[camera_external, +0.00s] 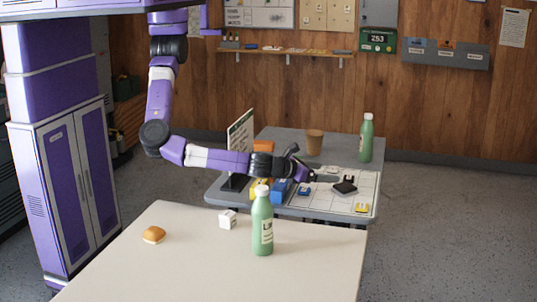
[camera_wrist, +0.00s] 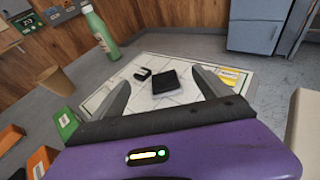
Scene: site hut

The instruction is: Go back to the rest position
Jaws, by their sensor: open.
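My gripper (camera_external: 308,172) reaches out over the grey table at the back, low above the white gridded board (camera_external: 335,200). In the wrist view my gripper (camera_wrist: 160,98) has its two fingers spread wide with nothing held between them. A black square item (camera_wrist: 166,82) lies on the board in line with the gap. It also shows in the external view (camera_external: 345,187), just right of my gripper. A smaller black-and-white piece (camera_wrist: 142,74) lies beyond it.
A green bottle (camera_external: 366,138) and a brown cup (camera_external: 314,143) stand on the back table. Blue and orange bins (camera_external: 281,192) and an upright sign (camera_external: 240,145) are near my arm. The front table (camera_external: 200,275) holds another green bottle (camera_external: 262,222), a white box (camera_external: 228,219) and a bun (camera_external: 154,235).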

